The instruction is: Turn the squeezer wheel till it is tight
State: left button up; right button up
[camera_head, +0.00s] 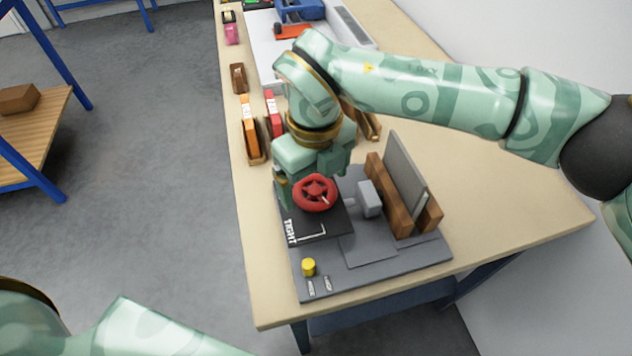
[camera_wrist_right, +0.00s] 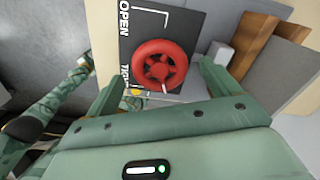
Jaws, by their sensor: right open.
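The red squeezer wheel (camera_head: 315,193) sits over a black plate marked TIGHT in the head view. In the right wrist view the wheel (camera_wrist_right: 160,66) lies beside the words OPEN and TIGHT, the latter partly hidden. My right gripper (camera_head: 302,186) is open above the plate, its fingers on either side of the wheel; I cannot tell whether they touch it. A grey block (camera_head: 369,198) stands between the wheel and the wooden jaws (camera_head: 388,195), where a grey panel (camera_head: 405,176) stands upright. My left arm shows at lower left; its gripper cannot be made out clearly.
The squeezer's grey base (camera_head: 375,273) carries a yellow knob (camera_head: 308,267) near the front corner of the wooden bench (camera_head: 500,205). Orange and red items in wooden holders (camera_head: 254,145) stand behind it. The bench's right side is clear.

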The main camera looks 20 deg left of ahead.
jog(key=shift+f, duration=0.6)
jog(key=c, duration=1)
jog(key=o, duration=1)
jog(key=shift+r, duration=0.15)
